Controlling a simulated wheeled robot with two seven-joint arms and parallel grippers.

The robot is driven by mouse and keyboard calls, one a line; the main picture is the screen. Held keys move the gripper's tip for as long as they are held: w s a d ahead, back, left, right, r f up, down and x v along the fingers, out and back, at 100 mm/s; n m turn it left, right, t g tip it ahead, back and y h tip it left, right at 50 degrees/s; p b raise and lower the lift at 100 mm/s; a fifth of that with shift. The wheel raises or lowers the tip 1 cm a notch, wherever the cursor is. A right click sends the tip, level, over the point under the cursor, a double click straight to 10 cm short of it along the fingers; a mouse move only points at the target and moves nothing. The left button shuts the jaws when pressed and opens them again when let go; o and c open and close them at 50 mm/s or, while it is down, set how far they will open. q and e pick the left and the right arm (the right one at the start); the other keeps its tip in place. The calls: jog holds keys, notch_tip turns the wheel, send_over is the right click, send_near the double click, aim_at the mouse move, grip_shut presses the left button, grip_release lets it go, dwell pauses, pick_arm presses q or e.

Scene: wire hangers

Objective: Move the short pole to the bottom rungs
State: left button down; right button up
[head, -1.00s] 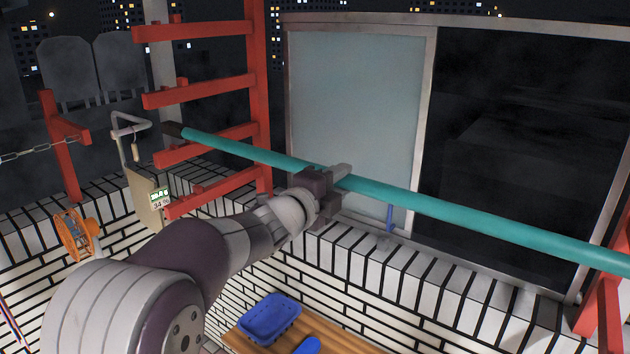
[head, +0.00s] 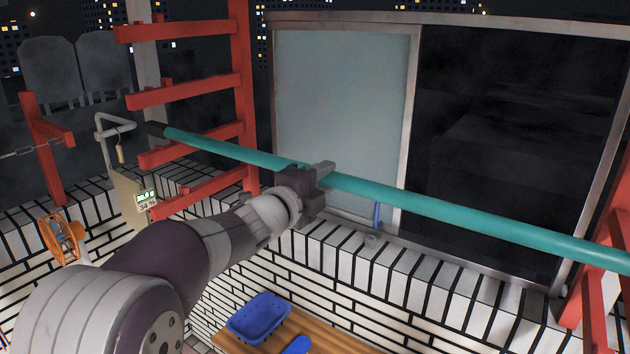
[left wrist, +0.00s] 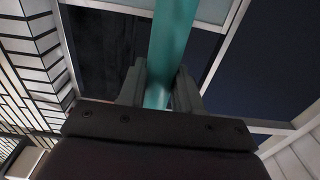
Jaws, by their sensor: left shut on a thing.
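A teal pole (head: 440,210) with a dark end cap runs across the head view, sloping down to the right. My left gripper (head: 318,178) is shut on the pole; the left wrist view shows the pole (left wrist: 172,45) between its two fingers (left wrist: 158,92). The red rack on the left (head: 243,80) has several rungs. The pole's capped end lies near its lower rungs, above the bottom rung (head: 190,195); I cannot tell whether it touches one. The pole's other end passes near the right red post (head: 590,290) and leaves the picture. My right gripper is not in view.
A sliding window (head: 345,110) stands behind the pole above a white tiled ledge (head: 400,275). A blue basket (head: 258,318) sits on a wooden surface below.

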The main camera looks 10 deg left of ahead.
pick_arm(q)
jog(key=r+v, duration=0.1)
jog(key=v, duration=1.4)
jog(key=shift+s+r+p, duration=0.2)
jog(key=shift+r+p, duration=0.15)
dwell(0.3)
dwell(0.5)
